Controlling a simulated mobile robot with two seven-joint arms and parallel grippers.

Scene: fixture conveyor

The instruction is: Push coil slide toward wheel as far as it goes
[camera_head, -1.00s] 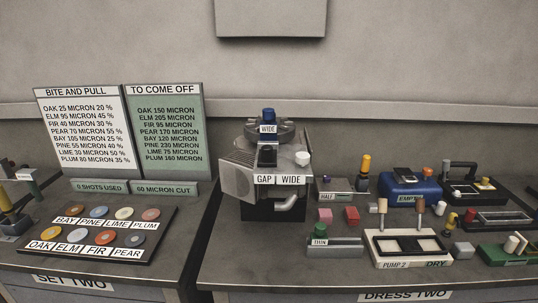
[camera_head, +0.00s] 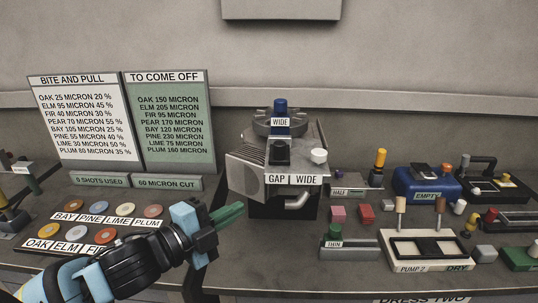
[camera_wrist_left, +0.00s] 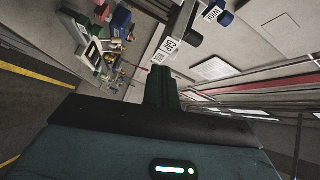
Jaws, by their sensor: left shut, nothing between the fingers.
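The grey machine (camera_head: 302,150) stands on a black base in the middle of the bench, with a "GAP WIDE" label on its front. A finned grey block sits at its left side (camera_head: 246,168), and a round dark disc (camera_head: 262,124) with a blue knob is on top. I cannot tell for certain which part is the coil slide or the wheel. My left gripper (camera_head: 239,209) is shut and empty, its green fingers in front of and left of the machine's base; contact is not clear. In the left wrist view the fingers (camera_wrist_left: 162,76) point toward the machine's labels. My right gripper is not in view.
Two text boards (camera_head: 168,120) stand behind, left of the machine. A rack of labelled discs (camera_head: 60,228) lies partly behind my left arm. A pump tray (camera_head: 392,246), a blue box (camera_head: 418,181) and several small blocks crowd the right bench. A gap separates the benches.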

